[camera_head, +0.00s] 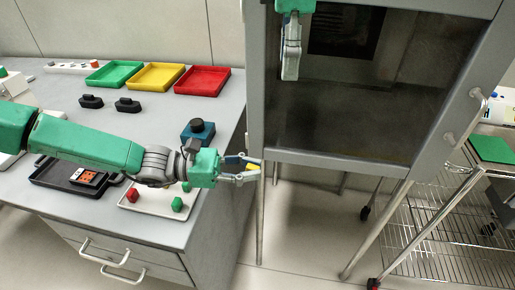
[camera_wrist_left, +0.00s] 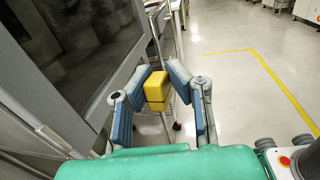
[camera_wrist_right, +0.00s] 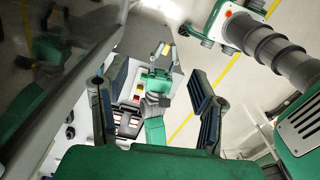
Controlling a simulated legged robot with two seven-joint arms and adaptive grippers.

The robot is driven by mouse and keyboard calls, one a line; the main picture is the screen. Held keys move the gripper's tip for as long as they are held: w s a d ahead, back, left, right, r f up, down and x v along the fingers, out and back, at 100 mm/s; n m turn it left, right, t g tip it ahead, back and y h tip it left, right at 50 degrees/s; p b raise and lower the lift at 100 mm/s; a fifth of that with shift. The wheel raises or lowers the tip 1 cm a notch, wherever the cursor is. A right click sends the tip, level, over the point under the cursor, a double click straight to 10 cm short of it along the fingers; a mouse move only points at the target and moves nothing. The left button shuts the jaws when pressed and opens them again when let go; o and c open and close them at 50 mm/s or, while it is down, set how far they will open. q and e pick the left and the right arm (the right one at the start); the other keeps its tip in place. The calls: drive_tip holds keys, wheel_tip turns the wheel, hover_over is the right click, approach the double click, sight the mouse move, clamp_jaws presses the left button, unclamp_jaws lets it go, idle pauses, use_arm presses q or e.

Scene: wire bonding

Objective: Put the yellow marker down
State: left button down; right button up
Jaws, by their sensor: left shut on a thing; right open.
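The yellow marker (camera_wrist_left: 156,90) is a small yellow block between the fingertips of my left gripper (camera_wrist_left: 168,82). In the head view the left gripper (camera_head: 250,172) is shut on the marker (camera_head: 236,161), out past the bench's right edge, near the cabinet's lower left corner. The fingers hide part of the marker. My right gripper (camera_head: 291,62) hangs in front of the cabinet glass at the top of the head view. In the right wrist view its fingers (camera_wrist_right: 158,92) are wide apart and empty.
A light tray (camera_head: 150,208) on the bench holds red and green markers. A dark tray (camera_head: 52,180) holds an orange-topped part. Green (camera_head: 113,72), yellow (camera_head: 153,75) and red (camera_head: 202,80) trays stand at the back. The grey cabinet (camera_head: 256,100) and a wire cart (camera_head: 440,240) stand right.

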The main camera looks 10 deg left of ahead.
wheel_tip(320, 180, down, 19)
drive_tip(key=s+d+m+g+y, duration=0.1)
drive_tip(key=s+d+m, duration=0.1)
drive_tip(key=m, duration=0.1)
drive_tip(key=s+d+f+m+y, duration=0.1)
drive_tip(key=s+d+f+m, duration=0.25)
drive_tip(key=f, duration=0.45)
drive_tip(key=s+d+f+m+y, duration=0.1)
drive_tip(key=s+d+f+m, duration=0.2)
drive_tip(key=f, duration=0.6)
use_arm(q)
drive_tip(key=s+a+f+n+t+y, duration=0.2)
drive_tip(key=a+n+t, duration=0.4)
drive_tip(key=a, duration=1)
drive_tip(key=s+t+y, duration=0.1)
drive_tip(key=t, duration=0.2)
drive_tip(key=shift+s+a+f, duration=0.15)
drive_tip(key=shift+a, duration=0.2)
use_arm(e)
drive_tip(key=s+d+f+m+h, duration=0.1)
drive_tip(key=s+d+f+m, duration=0.3)
drive_tip(key=s+d, duration=0.6)
drive_tip(key=s+d+f+m+t+h, duration=0.1)
drive_tip(key=s+d+f+m, duration=0.3)
drive_tip(key=s+d, duration=0.6)
drive_tip(key=shift+s+d+f+m+t+h, duration=0.15)
drive_tip(key=shift+s+f+m+t+h, duration=0.2)
drive_tip(key=shift+f+h, duration=0.25)
drive_tip(key=shift+w, duration=0.1)
